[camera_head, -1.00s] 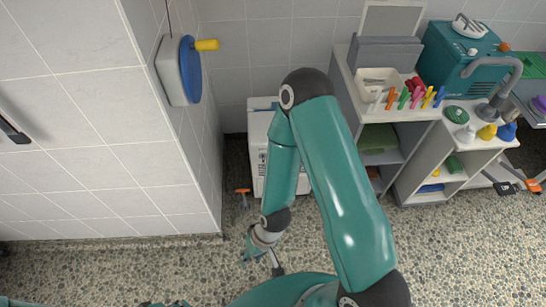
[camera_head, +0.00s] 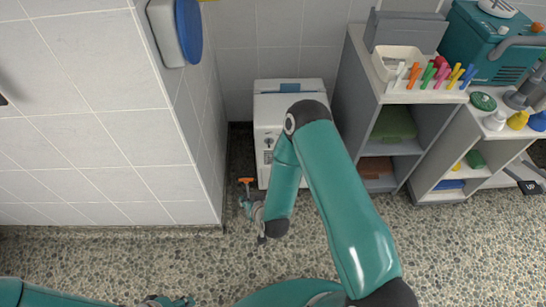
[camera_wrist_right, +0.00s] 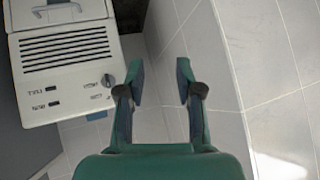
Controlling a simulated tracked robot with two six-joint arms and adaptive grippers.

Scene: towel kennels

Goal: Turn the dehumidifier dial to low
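The dehumidifier (camera_head: 289,103) is a white box against the back wall, partly hidden behind my right arm. The right wrist view shows its vented face (camera_wrist_right: 67,50) at the upper left. Its small round grey dial (camera_wrist_right: 107,80) sits near that face's lower right corner, beside small dark labels I cannot read. My right gripper (camera_wrist_right: 160,75) is open and empty, its fingers apart in front of bare tiles. The dial is left of the fingers, not between them. In the head view my right gripper (camera_head: 247,205) hangs low, left of the dehumidifier. My left gripper (camera_head: 170,301) is at the bottom edge, mostly cut off.
A tiled wall corner (camera_head: 215,205) stands close left of my right gripper. An orange-topped object (camera_head: 246,180) is beside it. Grey shelves (camera_head: 352,110) with a white bin (camera_head: 400,62) and coloured markers stand to the right. The pebbled floor (camera_head: 440,240) is clear at the front right.

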